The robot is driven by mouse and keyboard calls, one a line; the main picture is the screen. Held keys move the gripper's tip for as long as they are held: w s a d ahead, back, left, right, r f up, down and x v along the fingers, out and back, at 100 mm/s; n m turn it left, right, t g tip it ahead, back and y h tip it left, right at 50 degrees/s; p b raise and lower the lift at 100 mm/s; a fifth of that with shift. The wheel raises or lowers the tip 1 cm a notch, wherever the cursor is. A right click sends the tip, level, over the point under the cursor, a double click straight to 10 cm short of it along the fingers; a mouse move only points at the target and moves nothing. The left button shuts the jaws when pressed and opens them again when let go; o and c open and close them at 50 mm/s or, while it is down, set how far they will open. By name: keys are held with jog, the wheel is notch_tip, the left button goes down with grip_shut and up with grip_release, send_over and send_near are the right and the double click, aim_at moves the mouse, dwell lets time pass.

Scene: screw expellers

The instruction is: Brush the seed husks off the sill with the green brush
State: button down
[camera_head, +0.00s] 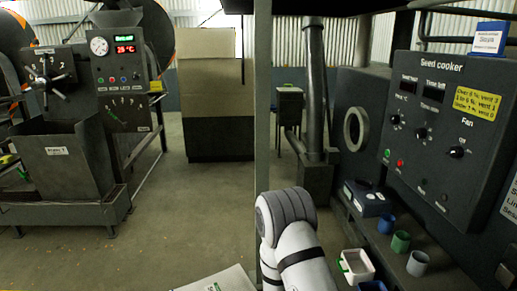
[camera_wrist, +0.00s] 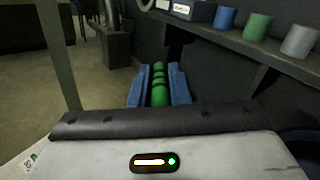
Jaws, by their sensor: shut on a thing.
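In the wrist view, my gripper (camera_wrist: 158,72) has its blue fingers shut on a green ribbed bar, which looks like the handle of the green brush (camera_wrist: 159,92). The brush points away from the wrist, and its bristles cannot be made out. The gripper is beside and left of a dark shelf (camera_wrist: 272,62), possibly the sill, and apart from it. The shelf also shows in the head view below the seed cooker panel (camera_head: 440,125). I cannot make out any seed husks in either view. The gripper and brush are not visible in the head view.
A white container with a green handle (camera_head: 357,265) stands nearby. A thin post (camera_head: 262,120) rises mid-view. Open floor (camera_head: 200,220) lies left.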

jog(key=shift+s+r+p, duration=0.1)
jog(key=shift+r+p, duration=0.3)
jog(key=shift+r, duration=0.15)
